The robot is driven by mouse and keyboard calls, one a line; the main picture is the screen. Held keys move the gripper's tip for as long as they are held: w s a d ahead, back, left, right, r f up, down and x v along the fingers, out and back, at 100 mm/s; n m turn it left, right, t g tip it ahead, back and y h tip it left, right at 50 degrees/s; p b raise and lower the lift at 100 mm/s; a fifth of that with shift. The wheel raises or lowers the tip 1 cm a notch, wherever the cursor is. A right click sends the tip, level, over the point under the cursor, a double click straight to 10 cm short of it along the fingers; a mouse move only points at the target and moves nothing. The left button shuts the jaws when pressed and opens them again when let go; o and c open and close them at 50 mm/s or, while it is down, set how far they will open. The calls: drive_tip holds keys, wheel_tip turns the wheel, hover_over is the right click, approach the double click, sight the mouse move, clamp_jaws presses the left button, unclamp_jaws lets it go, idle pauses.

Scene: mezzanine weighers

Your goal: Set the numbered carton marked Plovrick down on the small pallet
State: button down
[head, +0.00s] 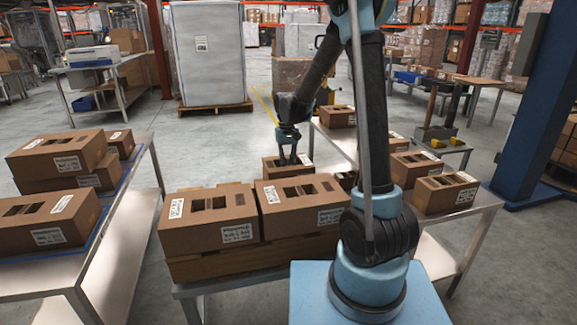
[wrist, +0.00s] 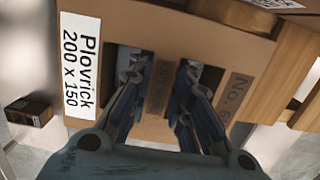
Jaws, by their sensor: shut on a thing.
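The carton marked Plovrick (wrist: 200,28) fills much of the wrist view. It is brown cardboard with a white label reading "Plovrick 200 x 150" and a partly hidden "No. 6" marking. My gripper (wrist: 160,75) has a finger in each of its two top slots and is shut on the strip between them. In the head view my gripper (head: 288,158) points down at this carton (head: 285,173), behind the front cartons. Whether its underside touches anything is hidden. Light wood (wrist: 304,65) shows at the right of the wrist view; I cannot tell whether it is the small pallet.
Two labelled cartons (head: 208,225) (head: 300,207) stand at the front of the middle table. More cartons stand on the left table (head: 55,165) and the right table (head: 445,192). A blue post (head: 520,120) rises at the right. Open floor (head: 215,145) lies behind the tables.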

drive_tip(key=shift+f, duration=0.15)
drive_tip(key=c, duration=1.4)
unclamp_jaws()
